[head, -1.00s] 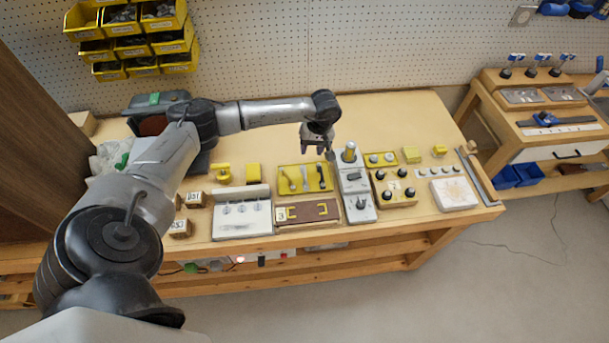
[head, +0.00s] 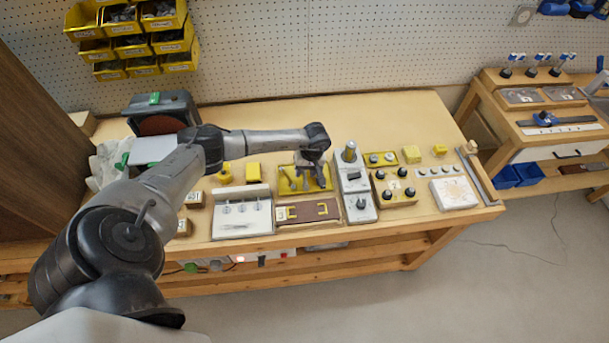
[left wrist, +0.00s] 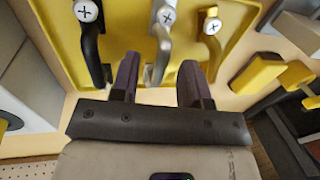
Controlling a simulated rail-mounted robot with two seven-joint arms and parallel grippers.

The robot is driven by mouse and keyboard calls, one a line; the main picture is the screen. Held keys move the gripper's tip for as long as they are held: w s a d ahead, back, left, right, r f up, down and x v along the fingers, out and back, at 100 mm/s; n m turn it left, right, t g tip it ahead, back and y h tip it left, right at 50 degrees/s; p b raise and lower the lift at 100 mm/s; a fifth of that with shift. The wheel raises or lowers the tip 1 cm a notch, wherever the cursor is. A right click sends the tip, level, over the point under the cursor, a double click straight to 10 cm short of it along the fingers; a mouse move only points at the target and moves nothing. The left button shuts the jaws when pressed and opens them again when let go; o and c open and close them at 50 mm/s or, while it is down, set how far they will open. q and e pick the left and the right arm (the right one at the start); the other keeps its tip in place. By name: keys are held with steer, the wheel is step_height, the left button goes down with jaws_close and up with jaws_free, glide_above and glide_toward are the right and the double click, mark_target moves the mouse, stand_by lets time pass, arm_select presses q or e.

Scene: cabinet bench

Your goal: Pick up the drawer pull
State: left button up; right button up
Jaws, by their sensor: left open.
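The yellow tray (head: 322,184) lies on the bench and holds three drawer pulls. Contact cannot be told. My right gripper is not in view.
In front of the tray is a brown board (head: 322,209) with yellow pulls. A grey fixture (head: 355,190) stands close on the right, and a white block with several pins (head: 242,217) on the left. The bench top behind (head: 400,115) is clear.

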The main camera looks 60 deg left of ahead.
arm_select(q)
steer(key=shift+f, duration=0.4)
steer(key=shift+c, duration=0.4)
jaws_close()
